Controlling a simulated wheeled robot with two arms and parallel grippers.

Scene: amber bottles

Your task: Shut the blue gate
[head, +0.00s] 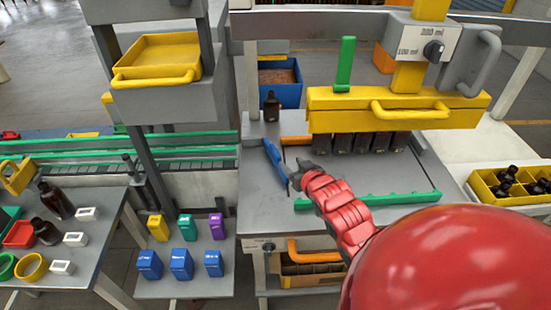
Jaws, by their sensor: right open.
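The blue gate (271,152) is a short blue bar at the left side of the grey work surface of the filling station. It stands at a slant, its far end to the left and its near end towards my right gripper. My right gripper (293,178) is at the end of my red arm, close to the near end of the blue gate. Its fingers are small here and partly hidden by the arm. I cannot tell whether they touch the gate. My left gripper is not in view.
A green rail (370,199) runs along the front of the surface. A yellow filling head (345,107) with dark nozzles hangs above it. A dark bottle (271,106) stands behind the gate. An orange bar (295,140) lies right of the gate. The surface left of the gate is clear.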

